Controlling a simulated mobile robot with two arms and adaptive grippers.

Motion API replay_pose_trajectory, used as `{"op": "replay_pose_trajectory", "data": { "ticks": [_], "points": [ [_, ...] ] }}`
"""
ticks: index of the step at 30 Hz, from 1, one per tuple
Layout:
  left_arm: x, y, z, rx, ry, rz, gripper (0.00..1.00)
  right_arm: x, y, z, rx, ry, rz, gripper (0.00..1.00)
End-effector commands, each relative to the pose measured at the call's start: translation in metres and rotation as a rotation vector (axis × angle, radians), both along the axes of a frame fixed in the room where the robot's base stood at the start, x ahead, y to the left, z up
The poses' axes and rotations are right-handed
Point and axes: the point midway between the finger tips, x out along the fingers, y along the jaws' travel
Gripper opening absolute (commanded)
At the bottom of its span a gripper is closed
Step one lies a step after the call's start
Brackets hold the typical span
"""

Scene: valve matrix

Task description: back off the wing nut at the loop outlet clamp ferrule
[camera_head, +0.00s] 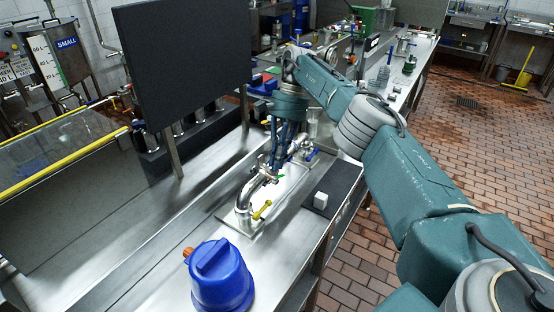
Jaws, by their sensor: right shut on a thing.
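A bent steel pipe loop (243,194) stands on a plate on the steel bench, with a yellow handle (262,209) at its near foot. My right gripper (271,169) points down at the far upper end of the loop, where the clamp ferrule sits. Its fingers are closed there, on the wing nut as far as I can tell. The fingers hide the wing nut and most of the clamp. A small green part shows just right of the fingertips. My left gripper is not in view.
A blue container (221,277) with an orange cap stands at the near end of the bench. A white block (320,200) rests on a dark mat (334,183) to the right. A black panel (183,62) rises behind left. A blue-handled valve (312,154) is beyond the gripper.

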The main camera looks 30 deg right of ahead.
Motion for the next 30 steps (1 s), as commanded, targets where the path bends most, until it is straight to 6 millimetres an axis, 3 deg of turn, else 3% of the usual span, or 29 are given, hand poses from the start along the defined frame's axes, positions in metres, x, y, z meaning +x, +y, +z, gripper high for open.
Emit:
{"op": "replay_pose_trajectory", "data": {
  "ticks": [9, 10, 12, 23, 30],
  "points": [
    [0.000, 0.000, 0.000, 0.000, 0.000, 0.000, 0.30, 0.001, -0.002, 0.001, -0.005, -0.004, 0.001, 0.00],
    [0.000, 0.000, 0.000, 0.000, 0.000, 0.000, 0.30, 0.001, -0.002, 0.001, -0.005, -0.004, 0.001, 0.16],
    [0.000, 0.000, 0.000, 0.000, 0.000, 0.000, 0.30, 0.001, -0.002, 0.001, -0.004, -0.004, 0.001, 0.30],
    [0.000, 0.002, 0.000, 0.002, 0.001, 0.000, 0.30, 0.001, 0.000, 0.004, -0.002, -0.003, 0.001, 0.30],
    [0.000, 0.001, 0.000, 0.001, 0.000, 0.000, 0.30, 0.002, -0.001, 0.044, -0.002, -0.006, 0.000, 0.30]
  ]
}}
